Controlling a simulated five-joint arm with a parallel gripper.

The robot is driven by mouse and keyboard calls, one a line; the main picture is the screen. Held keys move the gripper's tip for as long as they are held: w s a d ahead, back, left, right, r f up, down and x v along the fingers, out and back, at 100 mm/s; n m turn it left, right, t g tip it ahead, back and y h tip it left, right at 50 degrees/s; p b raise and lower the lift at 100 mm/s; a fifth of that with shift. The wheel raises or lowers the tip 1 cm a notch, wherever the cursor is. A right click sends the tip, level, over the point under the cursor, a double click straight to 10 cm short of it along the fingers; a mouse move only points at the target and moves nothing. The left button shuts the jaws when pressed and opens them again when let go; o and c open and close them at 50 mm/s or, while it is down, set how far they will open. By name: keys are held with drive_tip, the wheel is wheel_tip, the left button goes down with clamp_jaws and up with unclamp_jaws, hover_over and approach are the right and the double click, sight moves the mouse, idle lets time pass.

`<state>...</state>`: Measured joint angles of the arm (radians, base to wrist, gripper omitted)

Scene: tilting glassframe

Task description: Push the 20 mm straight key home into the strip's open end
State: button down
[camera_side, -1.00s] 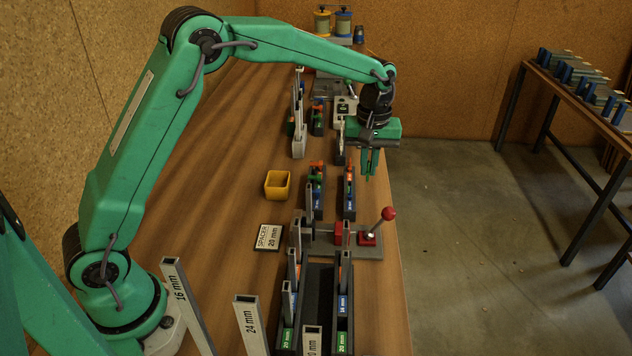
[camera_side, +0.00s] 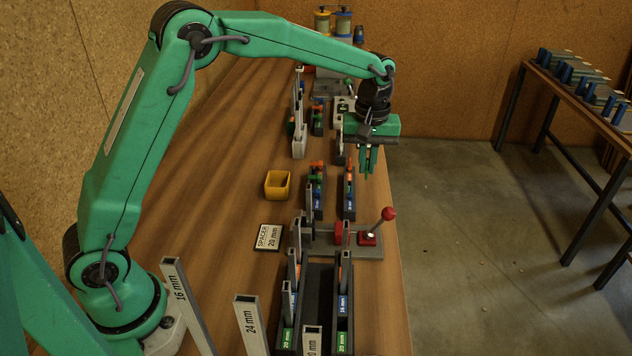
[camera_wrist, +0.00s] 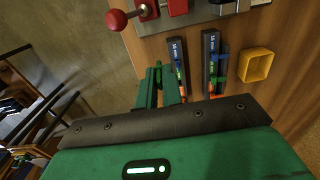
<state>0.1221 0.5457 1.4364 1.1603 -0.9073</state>
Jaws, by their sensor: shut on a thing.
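My gripper (camera_side: 367,162) hangs fingers down at the right side of the bench, above and beyond the key racks. It also shows in the wrist view (camera_wrist: 160,86). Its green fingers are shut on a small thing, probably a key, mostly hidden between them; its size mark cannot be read. Two dark key racks, left (camera_side: 315,192) and right (camera_side: 349,192), hold several coloured keys. Grey upright strips stand in the foreground, marked 16 mm (camera_side: 187,300), 24 mm (camera_side: 252,325) and 20 mm (camera_side: 312,342). I cannot tell which strip end is the open one.
A red-knobbed lever (camera_side: 388,214) stands on a grey fixture with red blocks. A yellow bin (camera_side: 277,185) and a "SPACER 20 mm" plate (camera_side: 269,237) lie to the left. The bench's right edge is close to the gripper. Bare wood lies left of the bin.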

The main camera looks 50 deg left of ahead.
drive_tip(key=s+a+r, duration=0.4)
drive_tip(key=s+r, duration=0.5)
drive_tip(key=s, duration=0.4)
drive_tip(key=shift+w+f, duration=0.1)
drive_tip(key=shift+f, duration=0.05)
drive_tip(key=shift+f, duration=2.65)
drive_tip(key=shift+f, duration=1.45)
idle(0.4)
drive_tip(key=c, duration=1.5)
unclamp_jaws()
